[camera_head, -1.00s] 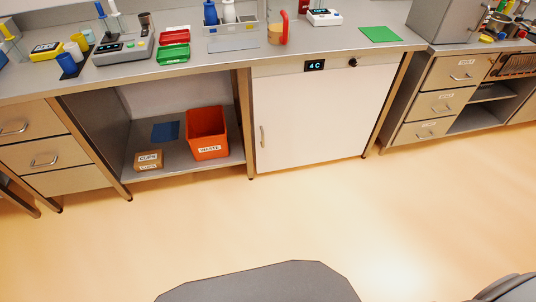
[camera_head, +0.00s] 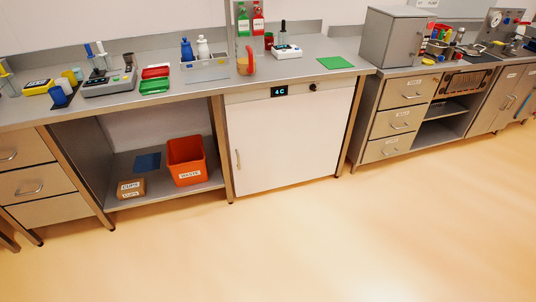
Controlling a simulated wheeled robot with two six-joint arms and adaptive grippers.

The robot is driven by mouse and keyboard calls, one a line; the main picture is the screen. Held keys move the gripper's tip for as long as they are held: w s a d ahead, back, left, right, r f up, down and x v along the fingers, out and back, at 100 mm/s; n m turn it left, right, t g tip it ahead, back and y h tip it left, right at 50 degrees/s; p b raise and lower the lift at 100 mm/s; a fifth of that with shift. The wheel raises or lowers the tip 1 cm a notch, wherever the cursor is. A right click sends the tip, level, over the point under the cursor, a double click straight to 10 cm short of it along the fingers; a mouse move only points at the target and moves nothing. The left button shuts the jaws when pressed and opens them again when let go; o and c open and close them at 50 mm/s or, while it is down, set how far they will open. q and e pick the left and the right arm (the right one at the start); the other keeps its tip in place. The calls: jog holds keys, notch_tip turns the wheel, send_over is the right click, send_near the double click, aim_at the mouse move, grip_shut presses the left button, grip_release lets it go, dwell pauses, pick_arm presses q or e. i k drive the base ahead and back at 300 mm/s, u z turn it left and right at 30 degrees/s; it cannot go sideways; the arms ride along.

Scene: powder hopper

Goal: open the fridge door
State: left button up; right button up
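The fridge (camera_head: 290,140) is a white-fronted unit under the grey counter, near the middle of the head view. Its door is shut. A small vertical handle (camera_head: 238,159) sits at the door's left edge. A black display (camera_head: 279,91) reading "4 C" and a dark knob (camera_head: 313,87) are on the panel above the door. Neither of my grippers shows in this view.
Left of the fridge is an open shelf with an orange waste bin (camera_head: 186,161) and a cups box (camera_head: 131,188). Drawers (camera_head: 398,120) stand to its right. The counter (camera_head: 215,87) holds lab items. The floor (camera_head: 300,240) in front is clear.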

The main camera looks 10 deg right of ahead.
aim_at(274, 142)
jog(key=z, duration=0.7)
jog(key=i, duration=1.15)
jog(key=z, duration=0.4)
jog(key=i, duration=1.3)
jog(key=u, duration=1.45)
jog(key=i, duration=0.8)
jog(key=u, duration=0.75)
